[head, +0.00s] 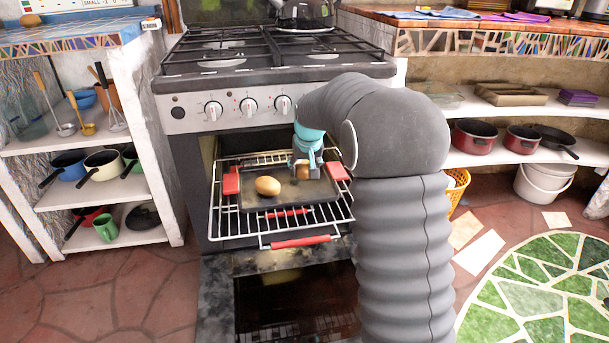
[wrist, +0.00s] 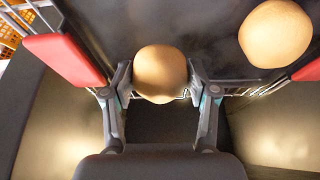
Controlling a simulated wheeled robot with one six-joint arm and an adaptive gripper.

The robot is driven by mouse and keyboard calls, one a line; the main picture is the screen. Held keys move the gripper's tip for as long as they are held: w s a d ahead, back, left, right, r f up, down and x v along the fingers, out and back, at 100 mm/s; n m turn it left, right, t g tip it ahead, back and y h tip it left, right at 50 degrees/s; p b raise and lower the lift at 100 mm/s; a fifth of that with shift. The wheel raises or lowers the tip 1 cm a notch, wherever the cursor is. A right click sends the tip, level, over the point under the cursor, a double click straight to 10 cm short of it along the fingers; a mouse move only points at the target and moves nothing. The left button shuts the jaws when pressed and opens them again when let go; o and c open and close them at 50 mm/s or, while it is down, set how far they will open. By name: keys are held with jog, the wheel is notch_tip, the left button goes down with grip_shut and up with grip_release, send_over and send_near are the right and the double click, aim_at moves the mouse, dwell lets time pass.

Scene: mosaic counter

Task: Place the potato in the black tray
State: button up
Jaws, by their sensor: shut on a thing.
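My gripper (head: 304,172) is over the right part of the black tray (head: 318,190), which rests on the pulled-out oven rack. In the wrist view, my gripper (wrist: 160,82) is shut on a tan, rounded potato (wrist: 160,72), with a finger on each side. I cannot tell whether the held potato touches the tray.
The oven door (head: 215,290) hangs open below. The stove (head: 270,80) stands above. Shelves with pots flank it on both sides.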

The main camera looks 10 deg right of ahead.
notch_tip(320, 180, down, 2)
jog(key=shift+f, duration=0.1)
jog(key=o, duration=1.2)
jog(key=shift+o, duration=0.2)
